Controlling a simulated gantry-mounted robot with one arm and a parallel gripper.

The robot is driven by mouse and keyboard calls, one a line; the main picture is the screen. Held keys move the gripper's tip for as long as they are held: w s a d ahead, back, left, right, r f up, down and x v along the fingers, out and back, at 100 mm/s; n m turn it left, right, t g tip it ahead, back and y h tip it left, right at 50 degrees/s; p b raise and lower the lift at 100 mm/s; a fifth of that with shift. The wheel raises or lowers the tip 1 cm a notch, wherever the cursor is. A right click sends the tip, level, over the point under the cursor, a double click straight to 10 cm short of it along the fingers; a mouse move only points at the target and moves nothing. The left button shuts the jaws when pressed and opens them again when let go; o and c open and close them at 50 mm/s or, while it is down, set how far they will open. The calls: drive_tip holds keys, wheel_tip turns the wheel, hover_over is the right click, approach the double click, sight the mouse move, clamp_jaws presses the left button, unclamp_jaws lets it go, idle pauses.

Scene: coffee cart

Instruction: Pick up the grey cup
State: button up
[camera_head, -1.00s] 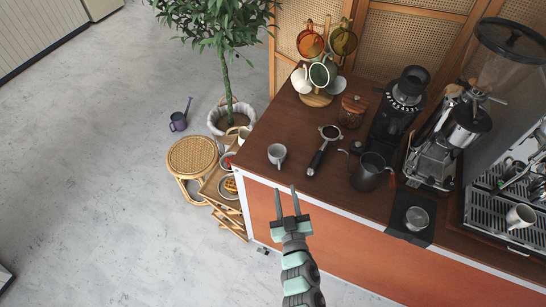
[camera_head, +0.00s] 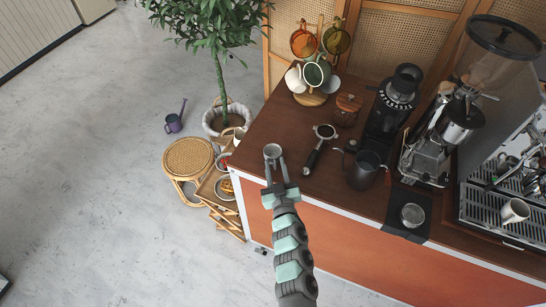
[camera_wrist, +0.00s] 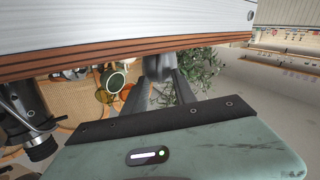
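The grey cup (camera_head: 272,150) stands near the front left corner of the brown counter. My gripper (camera_head: 275,160) reaches in from the front, its two fingers apart with the cup between or just beyond their tips. In the wrist view the cup (camera_wrist: 158,66) shows in the gap at the far end of the fingers (camera_wrist: 160,88). I cannot tell whether either finger touches it. The lower part of the cup is partly hidden by the fingers in the head view.
A portafilter (camera_head: 319,146) and a dark pitcher (camera_head: 364,171) lie to the right of the cup. A mug tree (camera_head: 311,98) stands behind. A grinder (camera_head: 388,115) and an espresso machine (camera_head: 510,190) fill the right. A rattan stool (camera_head: 188,158) stands on the floor at left.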

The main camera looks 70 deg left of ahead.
drive_tip(key=shift+c, duration=0.3)
clamp_jaws()
drive_tip(key=shift+f, duration=0.1)
idle(0.9)
